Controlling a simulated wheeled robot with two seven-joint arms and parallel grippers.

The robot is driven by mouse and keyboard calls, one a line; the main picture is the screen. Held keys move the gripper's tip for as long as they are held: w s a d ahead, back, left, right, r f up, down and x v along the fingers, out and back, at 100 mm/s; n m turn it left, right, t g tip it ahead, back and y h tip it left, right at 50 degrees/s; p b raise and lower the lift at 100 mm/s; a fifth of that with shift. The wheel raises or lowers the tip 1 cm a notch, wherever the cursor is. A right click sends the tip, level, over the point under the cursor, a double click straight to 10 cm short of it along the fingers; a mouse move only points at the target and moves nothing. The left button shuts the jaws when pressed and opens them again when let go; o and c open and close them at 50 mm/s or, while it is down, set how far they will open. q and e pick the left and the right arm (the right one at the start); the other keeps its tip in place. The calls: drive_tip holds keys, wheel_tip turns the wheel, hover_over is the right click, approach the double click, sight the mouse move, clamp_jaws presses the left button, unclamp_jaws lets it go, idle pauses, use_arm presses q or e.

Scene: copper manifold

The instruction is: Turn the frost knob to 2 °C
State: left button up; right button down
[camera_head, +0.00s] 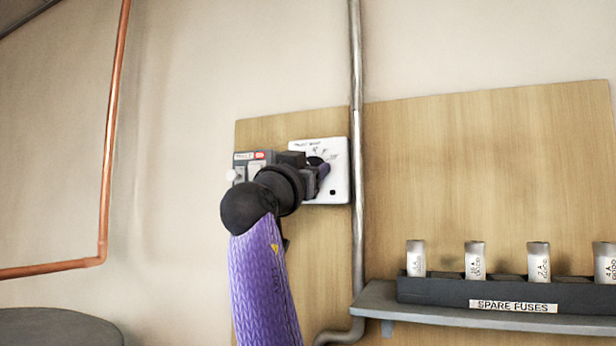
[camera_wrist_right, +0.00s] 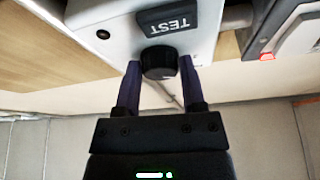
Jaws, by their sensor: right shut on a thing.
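The frost knob (camera_wrist_right: 159,62) is a round black knob on a white thermostat plate (camera_head: 340,190). In the head view the plate is fixed to the wooden board, with dial marks around the knob. My right gripper (camera_wrist_right: 160,80) is shut on the knob, with one purple finger on each side of it in the right wrist view. In the head view my right gripper (camera_head: 319,174) covers the left part of the plate and most of the knob. The knob's pointer and the exact temperature setting cannot be read. My left gripper is not in view.
A dark TEST button (camera_wrist_right: 168,23) sits near the knob. A grey switch box (camera_head: 240,172) is left of the plate. A vertical grey pipe (camera_head: 357,110) runs just right of it. A spare-fuse rack (camera_head: 440,291) stands on a shelf at lower right; a copper pipe (camera_head: 113,110) is at left.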

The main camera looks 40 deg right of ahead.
drive_tip(key=shift+s+n+t+b, duration=0.1)
drive_tip(key=shift+n+t+b, duration=0.3)
drive_tip(key=shift+n, duration=0.8)
drive_tip(key=shift+r+n+t, duration=0.1)
drive_tip(key=shift+n+t, duration=0.2)
drive_tip(key=shift+c, duration=1)
unclamp_jaws()
drive_tip(key=b+v, duration=0.6)
drive_tip(key=v, duration=0.4)
drive_tip(key=shift+r, duration=0.15)
